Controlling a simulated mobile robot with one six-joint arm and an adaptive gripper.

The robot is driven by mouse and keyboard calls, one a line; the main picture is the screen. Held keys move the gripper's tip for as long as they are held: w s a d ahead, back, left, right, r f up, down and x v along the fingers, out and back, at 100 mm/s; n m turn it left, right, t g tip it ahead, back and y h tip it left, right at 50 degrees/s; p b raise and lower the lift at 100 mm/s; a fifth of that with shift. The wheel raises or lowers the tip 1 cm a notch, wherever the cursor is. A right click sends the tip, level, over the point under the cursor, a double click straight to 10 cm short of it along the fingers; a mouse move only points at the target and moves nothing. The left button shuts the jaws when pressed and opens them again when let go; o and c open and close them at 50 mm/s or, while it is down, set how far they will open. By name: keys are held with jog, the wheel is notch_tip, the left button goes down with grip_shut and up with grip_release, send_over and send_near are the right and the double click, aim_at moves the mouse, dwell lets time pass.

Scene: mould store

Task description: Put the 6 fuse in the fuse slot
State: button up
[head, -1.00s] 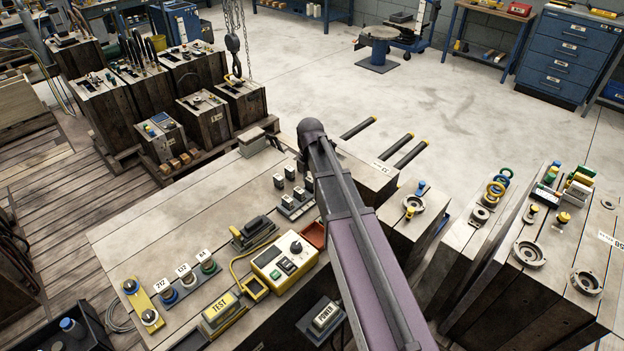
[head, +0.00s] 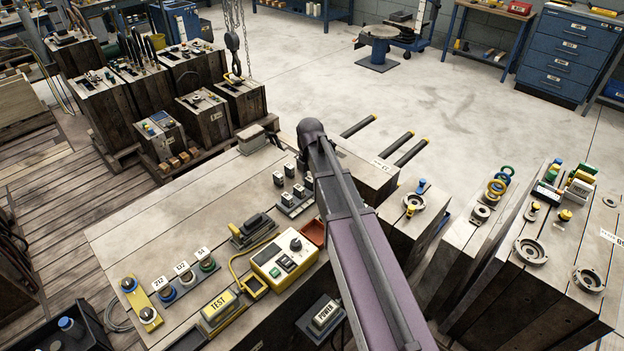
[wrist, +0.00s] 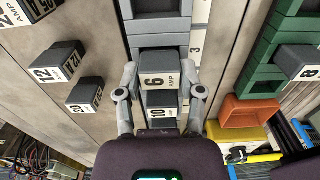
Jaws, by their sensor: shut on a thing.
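The 6 fuse (wrist: 155,82), a dark block with a white face marked 6 AMP, is between the two grey fingertips of my gripper (wrist: 160,92) in the wrist view. My gripper is shut on it. A 10 fuse (wrist: 161,113) shows just below it, partly between the lower parts of the fingers. A grey stepped holder column (wrist: 159,27) stands directly above the 6 fuse in the picture. I cannot tell whether the 6 fuse is seated in it or in front of it. In the head view my arm hides the gripper and this fuse.
A 12 fuse (wrist: 58,64) and a 20 fuse (wrist: 86,94) are at left. An 8 fuse (wrist: 300,62) sits by a green holder (wrist: 268,70) at right, above an orange bin (wrist: 240,110). In the head view, a yellow tester (head: 284,257) stands on the bench.

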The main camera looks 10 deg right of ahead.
jog(key=o, duration=1.2)
jog(key=c, duration=0.4)
jog(key=shift+s+r+p, duration=0.1)
jog(key=shift+r+p, duration=0.85)
jog(key=shift+r, duration=0.05)
jog(key=shift+r+p, duration=2.8)
